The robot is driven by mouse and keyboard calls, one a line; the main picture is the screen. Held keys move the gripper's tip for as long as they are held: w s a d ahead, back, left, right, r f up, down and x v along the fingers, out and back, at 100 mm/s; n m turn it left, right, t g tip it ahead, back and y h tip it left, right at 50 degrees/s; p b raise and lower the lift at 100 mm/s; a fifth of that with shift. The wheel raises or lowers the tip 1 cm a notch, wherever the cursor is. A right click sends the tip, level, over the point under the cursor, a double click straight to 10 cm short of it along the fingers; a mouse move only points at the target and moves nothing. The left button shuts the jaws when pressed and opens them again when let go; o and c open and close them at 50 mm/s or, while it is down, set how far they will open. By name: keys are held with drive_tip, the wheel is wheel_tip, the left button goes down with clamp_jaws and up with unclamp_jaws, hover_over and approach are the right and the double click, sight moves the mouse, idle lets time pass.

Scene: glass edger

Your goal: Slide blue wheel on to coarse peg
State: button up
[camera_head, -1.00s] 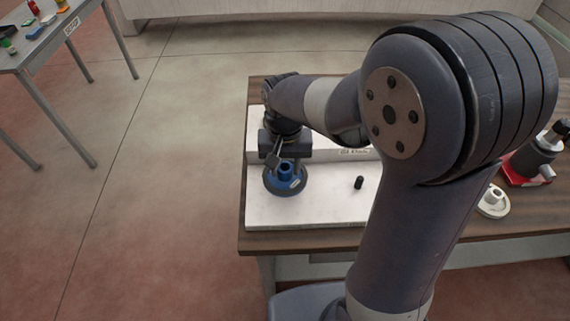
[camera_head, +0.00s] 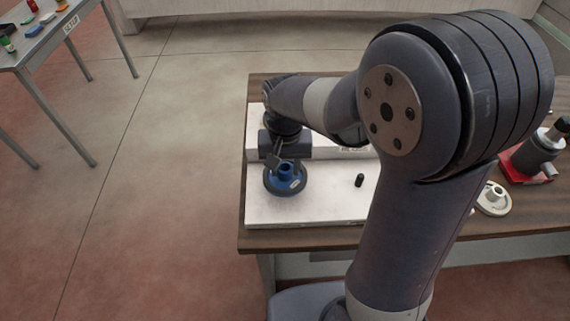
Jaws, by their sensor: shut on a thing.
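The blue wheel (camera_head: 285,180) is a disc with a dark rim and a raised blue hub, at the left part of the white board (camera_head: 315,207). My gripper (camera_head: 285,160) is above and behind it, shut on the hub. The wheel looks about level. I cannot tell whether it touches the board or hangs just above it, and no peg shows under it. A short black peg (camera_head: 359,181) stands on the board to the right of the wheel, bare. I cannot read which peg is the coarse one; my arm covers part of the board's label and right side.
The board lies on a brown wooden bench (camera_head: 310,238). A white wheel (camera_head: 494,199) and a red-based device (camera_head: 530,160) are at the right, beyond my arm. A grey table (camera_head: 45,40) with small coloured items stands far left, with open floor between.

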drive_tip(key=shift+f+b, duration=1.35)
drive_tip(key=shift+f, duration=0.55)
drive_tip(key=o, duration=1.3)
drive_tip(key=shift+o, duration=0.2)
wheel_tip(320, 180, up, 11)
drive_tip(key=shift+f, duration=0.15)
wheel_tip(320, 180, down, 10)
drive_tip(key=shift+f, duration=0.15)
drive_tip(key=shift+r+p, duration=0.4)
drive_tip(key=shift+p, duration=0.05)
drive_tip(key=shift+f, duration=0.1)
